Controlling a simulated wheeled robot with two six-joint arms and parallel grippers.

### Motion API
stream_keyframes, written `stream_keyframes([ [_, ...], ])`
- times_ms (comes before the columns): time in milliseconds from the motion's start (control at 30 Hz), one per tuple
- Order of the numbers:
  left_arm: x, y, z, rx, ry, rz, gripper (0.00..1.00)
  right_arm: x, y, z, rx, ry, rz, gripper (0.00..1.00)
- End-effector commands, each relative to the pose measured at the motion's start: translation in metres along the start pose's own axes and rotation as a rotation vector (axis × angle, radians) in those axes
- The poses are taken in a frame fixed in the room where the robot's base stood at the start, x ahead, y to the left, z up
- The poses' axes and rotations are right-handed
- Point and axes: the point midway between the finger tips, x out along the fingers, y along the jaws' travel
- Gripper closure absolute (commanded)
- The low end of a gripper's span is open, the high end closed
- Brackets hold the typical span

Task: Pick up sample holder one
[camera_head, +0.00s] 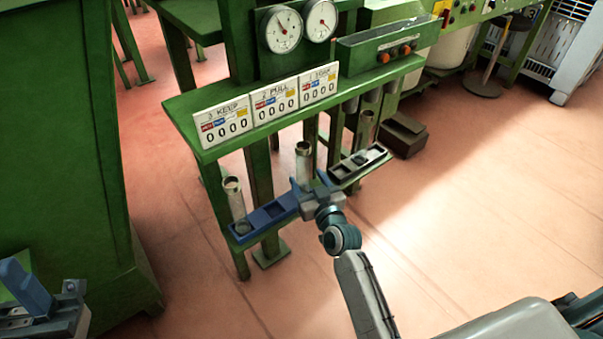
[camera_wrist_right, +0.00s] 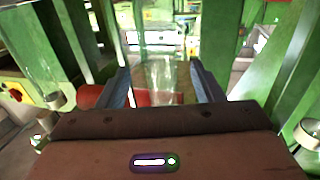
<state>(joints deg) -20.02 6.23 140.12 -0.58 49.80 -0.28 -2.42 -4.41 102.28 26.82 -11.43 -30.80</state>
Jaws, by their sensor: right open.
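Three upright tube-shaped sample holders with metal tops stand below the number signs: a left one (camera_head: 232,190), a middle one (camera_head: 303,155) and a right one (camera_head: 366,125). The sign marked 1 (camera_head: 319,85) is the rightmost; no label shows on the holders themselves. My right gripper (camera_head: 310,182) is in front of the middle holder. In the right wrist view its two fingers (camera_wrist_right: 165,88) are apart, with a clear glass tube (camera_wrist_right: 165,75) visible between or beyond them; contact cannot be told. My left gripper (camera_head: 45,290) shows only partly at the lower left edge.
A blue rack part (camera_head: 270,212) lies left of my right gripper and a dark rack part (camera_head: 347,170) right of it. The green bench (camera_head: 205,150) carries signs and gauges (camera_head: 283,29) above. A dark box (camera_head: 404,135) stands on the floor; open floor (camera_head: 470,200) lies at right.

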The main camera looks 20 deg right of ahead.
Motion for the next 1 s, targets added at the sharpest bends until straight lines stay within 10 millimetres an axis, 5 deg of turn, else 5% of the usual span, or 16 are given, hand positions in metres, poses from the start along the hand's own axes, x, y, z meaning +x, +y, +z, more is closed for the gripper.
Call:
stream_keyframes([
  [367, -0.001, 0.000, 0.001, 0.001, 0.008, -0.002, 0.64, 0.048, -0.001, 0.004, 0.001, 0.001, 0.000, 0.39],
  [667, -0.001, 0.000, 0.000, 0.001, 0.009, -0.002, 0.64, 0.053, -0.001, 0.005, 0.000, -0.001, 0.000, 0.39],
  [900, -0.001, 0.000, 0.001, 0.001, 0.008, -0.002, 0.64, 0.052, -0.001, 0.005, 0.000, -0.001, 0.000, 0.85],
  [1000, -0.001, 0.000, 0.001, 0.001, 0.008, -0.002, 0.64, 0.052, -0.001, 0.004, 0.000, 0.000, 0.000, 0.88],
])
